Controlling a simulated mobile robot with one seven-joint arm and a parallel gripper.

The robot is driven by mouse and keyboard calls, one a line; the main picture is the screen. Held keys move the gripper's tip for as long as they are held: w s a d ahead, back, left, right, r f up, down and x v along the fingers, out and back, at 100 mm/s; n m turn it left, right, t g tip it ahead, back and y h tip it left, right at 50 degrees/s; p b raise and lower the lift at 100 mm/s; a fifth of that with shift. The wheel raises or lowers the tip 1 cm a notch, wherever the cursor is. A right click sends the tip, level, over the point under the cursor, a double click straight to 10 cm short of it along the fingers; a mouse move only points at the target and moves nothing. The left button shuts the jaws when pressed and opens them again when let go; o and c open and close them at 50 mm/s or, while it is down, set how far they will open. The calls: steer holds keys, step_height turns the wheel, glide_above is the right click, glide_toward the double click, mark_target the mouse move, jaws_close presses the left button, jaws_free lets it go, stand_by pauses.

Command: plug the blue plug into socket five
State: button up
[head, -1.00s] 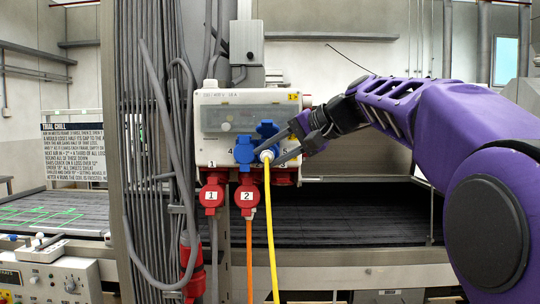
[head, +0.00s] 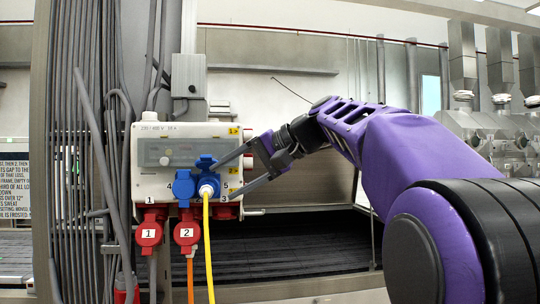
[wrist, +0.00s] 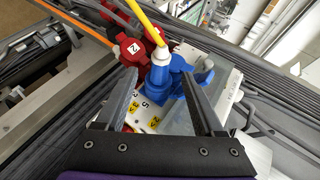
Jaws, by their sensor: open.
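The blue plug (wrist: 157,86) has a white collar and a yellow cable that hangs down in the head view. Its white end (head: 208,190) shows at the front of socket five, under the raised blue lid (head: 205,162). The plug appears to be in the socket; how deep it sits I cannot tell. The number 5 label is just right of it. My gripper (head: 222,181) is open at the right of the plug, one finger above and one below. In the wrist view the plug lies between the spread fingertips (wrist: 156,68), with no clear contact.
The grey socket box (head: 150,175) also bears a closed blue socket four (head: 184,188) left of the plug. Red plugs one (head: 149,235) and two (head: 187,233) hang below, with an orange cable. Grey cables (head: 85,130) crowd the left. The right side is open around my arm.

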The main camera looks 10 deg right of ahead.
steer(key=v, duration=1.1)
steer(key=shift+d, duration=0.25)
steer(key=shift+s+r, duration=0.15)
